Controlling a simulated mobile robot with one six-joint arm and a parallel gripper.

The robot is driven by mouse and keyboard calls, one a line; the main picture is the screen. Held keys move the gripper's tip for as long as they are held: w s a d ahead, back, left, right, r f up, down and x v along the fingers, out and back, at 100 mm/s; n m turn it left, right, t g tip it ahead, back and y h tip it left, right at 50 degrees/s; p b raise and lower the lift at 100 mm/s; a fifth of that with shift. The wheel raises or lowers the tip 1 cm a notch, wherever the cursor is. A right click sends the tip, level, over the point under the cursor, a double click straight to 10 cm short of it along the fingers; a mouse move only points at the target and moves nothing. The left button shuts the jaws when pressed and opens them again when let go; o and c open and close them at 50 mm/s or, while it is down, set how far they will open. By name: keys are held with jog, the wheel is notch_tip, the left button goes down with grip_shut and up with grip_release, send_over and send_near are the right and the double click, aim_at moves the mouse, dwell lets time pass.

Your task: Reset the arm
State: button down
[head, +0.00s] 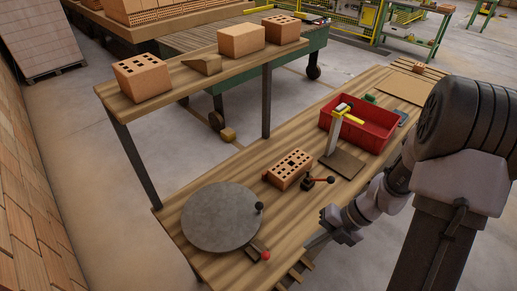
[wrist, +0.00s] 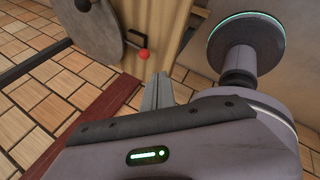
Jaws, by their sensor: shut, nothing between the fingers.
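My gripper (head: 318,240) is at the front edge of the wooden workbench (head: 245,168), to the right of a grey round turntable (head: 220,217). Its fingers are shut with nothing between them. In the wrist view my gripper (wrist: 157,90) points towards the bench edge and the tiled floor. A lever with a red ball knob (wrist: 144,54) shows just beyond the fingertips there, apart from them. My arm is bent down at the right of the head view.
A perforated brick (head: 290,170) lies mid-bench beside a black lever with a red handle (head: 319,182). A red bin (head: 364,124) stands behind it. A raised shelf (head: 190,78) holds several bricks. Tiled floor (wrist: 45,100) lies below the bench.

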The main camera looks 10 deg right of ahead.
jog(key=s+a+r+m+t+h, duration=0.1)
jog(key=s+a+r+m+t, duration=0.1)
jog(key=r+m, duration=0.5)
jog(key=s+a+r+m+t+h+b, duration=0.1)
jog(key=s+a+r+m, duration=0.3)
jog(key=m, duration=1.2)
jog(key=s+a+r+m+t+h+b, duration=0.1)
jog(key=s+a+r+m+t+h, duration=0.1)
jog(key=r+m, duration=0.9)
jog(key=shift+s+a+r+m+t+h, duration=0.35)
jog(key=shift+s+a+m+h, duration=0.2)
jog(key=shift+a, duration=0.5)
